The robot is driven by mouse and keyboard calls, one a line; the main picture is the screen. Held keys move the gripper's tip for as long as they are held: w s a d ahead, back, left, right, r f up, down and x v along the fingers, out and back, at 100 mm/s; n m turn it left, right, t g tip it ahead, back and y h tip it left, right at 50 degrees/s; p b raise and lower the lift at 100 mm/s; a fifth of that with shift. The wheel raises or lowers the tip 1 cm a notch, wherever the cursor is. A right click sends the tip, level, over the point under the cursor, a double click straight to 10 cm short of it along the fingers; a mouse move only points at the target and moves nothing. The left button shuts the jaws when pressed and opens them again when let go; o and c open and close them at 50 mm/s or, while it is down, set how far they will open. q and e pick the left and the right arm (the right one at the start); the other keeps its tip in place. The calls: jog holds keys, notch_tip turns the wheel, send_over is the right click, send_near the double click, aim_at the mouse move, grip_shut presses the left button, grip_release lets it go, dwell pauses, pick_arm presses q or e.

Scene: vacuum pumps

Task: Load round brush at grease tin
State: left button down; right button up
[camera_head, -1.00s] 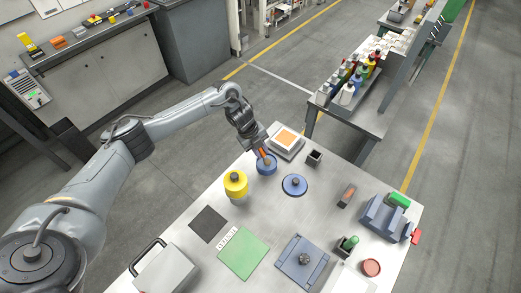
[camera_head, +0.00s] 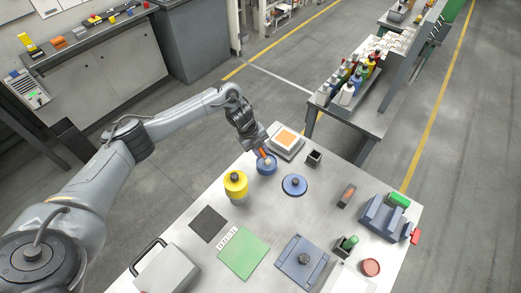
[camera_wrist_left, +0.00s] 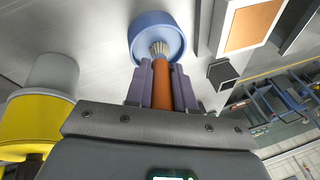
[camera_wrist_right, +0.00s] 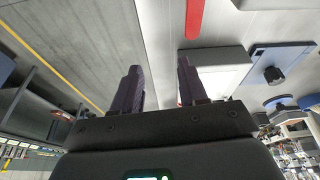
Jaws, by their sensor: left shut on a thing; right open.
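My left gripper (camera_head: 262,149) is shut on the orange handle of the round brush (camera_wrist_left: 162,85). The brush's pale bristles point into the open blue grease tin (camera_wrist_left: 157,32), inside its rim in the left wrist view. The tin (camera_head: 266,168) stands on the table; whether the bristles touch grease cannot be told. A round blue lid with a dark knob (camera_head: 294,185) lies to the right of the tin. My right gripper (camera_wrist_right: 160,85) is open and empty in the right wrist view; it does not show in the head view.
A yellow container (camera_head: 236,184) stands left of the tin. A white box with an orange top (camera_head: 286,140) and a small dark square holder (camera_head: 314,158) are close behind and right. A green mat (camera_head: 243,253) and dark mat (camera_head: 208,223) lie nearer the front.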

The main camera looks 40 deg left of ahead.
pick_arm(q)
notch_tip(320, 180, up, 5)
jog(key=p, duration=0.4)
jog(key=shift+p, duration=0.35)
jog(key=shift+r+p, duration=0.85)
jog(key=shift+r, duration=0.15)
